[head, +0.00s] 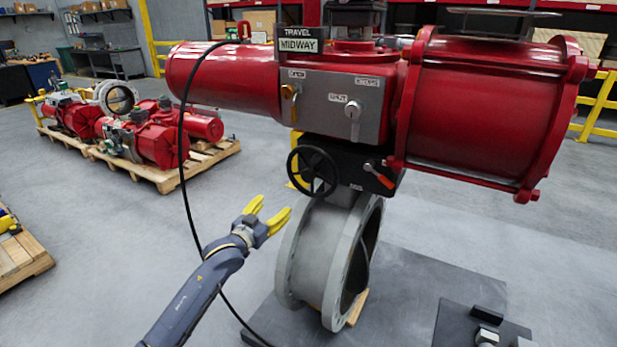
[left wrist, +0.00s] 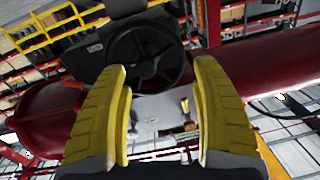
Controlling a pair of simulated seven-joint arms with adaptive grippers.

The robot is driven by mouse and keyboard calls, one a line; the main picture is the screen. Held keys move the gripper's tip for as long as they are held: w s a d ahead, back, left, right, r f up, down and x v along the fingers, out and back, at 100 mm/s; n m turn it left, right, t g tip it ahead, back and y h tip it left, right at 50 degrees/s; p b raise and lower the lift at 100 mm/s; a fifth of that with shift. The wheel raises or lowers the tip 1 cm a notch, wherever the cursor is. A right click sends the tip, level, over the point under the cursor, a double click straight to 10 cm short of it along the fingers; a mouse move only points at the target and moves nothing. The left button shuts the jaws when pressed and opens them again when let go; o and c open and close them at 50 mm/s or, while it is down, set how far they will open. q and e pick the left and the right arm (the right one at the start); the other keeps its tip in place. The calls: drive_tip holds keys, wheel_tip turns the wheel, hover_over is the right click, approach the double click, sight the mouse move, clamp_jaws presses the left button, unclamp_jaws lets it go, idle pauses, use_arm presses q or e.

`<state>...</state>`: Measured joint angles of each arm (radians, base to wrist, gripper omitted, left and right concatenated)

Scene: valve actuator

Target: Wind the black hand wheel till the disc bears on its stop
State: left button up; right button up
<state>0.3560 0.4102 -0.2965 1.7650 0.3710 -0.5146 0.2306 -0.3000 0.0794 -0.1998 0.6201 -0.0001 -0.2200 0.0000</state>
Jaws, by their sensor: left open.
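The black hand wheel (head: 314,171) is on the front of the black gearbox (head: 352,166), under the red actuator (head: 440,90). It also shows in the left wrist view (left wrist: 146,57), beyond and between the fingers. My left gripper (head: 268,211) is open and empty, with yellow fingers, below and left of the wheel and apart from it. The grey valve body (head: 310,255) stands below the gearbox; the disc (head: 362,265) shows only partly inside it. A sign on top reads TRAVEL MIDWAY (head: 299,45). My right gripper is not in view.
An orange-handled lever (head: 378,175) sits right of the wheel on the gearbox. A black cable (head: 183,170) hangs in front, passing behind my left arm. Pallets with red actuators (head: 140,165) stand back left. Open floor lies left of the valve.

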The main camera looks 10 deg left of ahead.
sight(306, 178)
use_arm(q)
drive_tip(key=s+d+r+h, duration=0.1)
drive_tip(key=s+d+r, duration=0.2)
drive_tip(key=r, duration=0.2)
drive_tip(key=x, duration=1.7)
drive_tip(key=shift+w+d+f, duration=0.15)
drive_tip(key=shift+w+d, duration=0.05)
drive_tip(key=shift+w, duration=0.1)
clamp_jaws()
